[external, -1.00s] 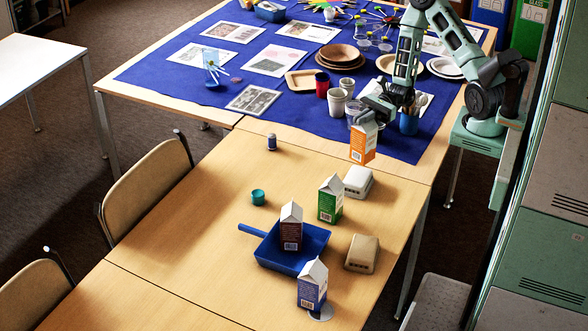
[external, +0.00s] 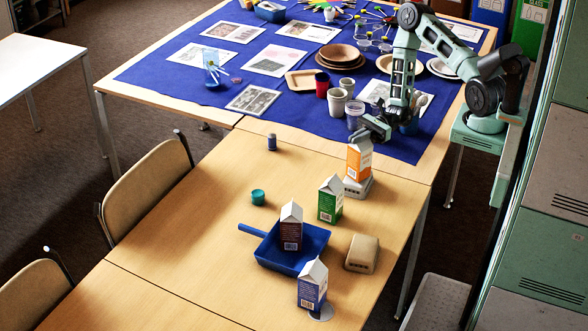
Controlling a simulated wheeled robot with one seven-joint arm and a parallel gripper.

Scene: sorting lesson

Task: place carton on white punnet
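An orange carton (external: 359,162) stands upright, its base appearing to rest on top of the upturned white punnet (external: 357,189). The carton hides much of the punnet's top. My gripper (external: 366,136) is at the top of the orange carton, just behind it. Its fingertips are too small and partly hidden to tell whether they still grip the carton. A green carton (external: 330,200) stands on the table to the left of and nearer than the white punnet.
A beige punnet (external: 362,254) lies nearer the front. A brown carton (external: 291,227) stands in a blue dustpan (external: 317,240). A blue carton (external: 312,286) stands at the front. Cups (external: 337,101) stand behind my gripper. The table's left half is mostly clear.

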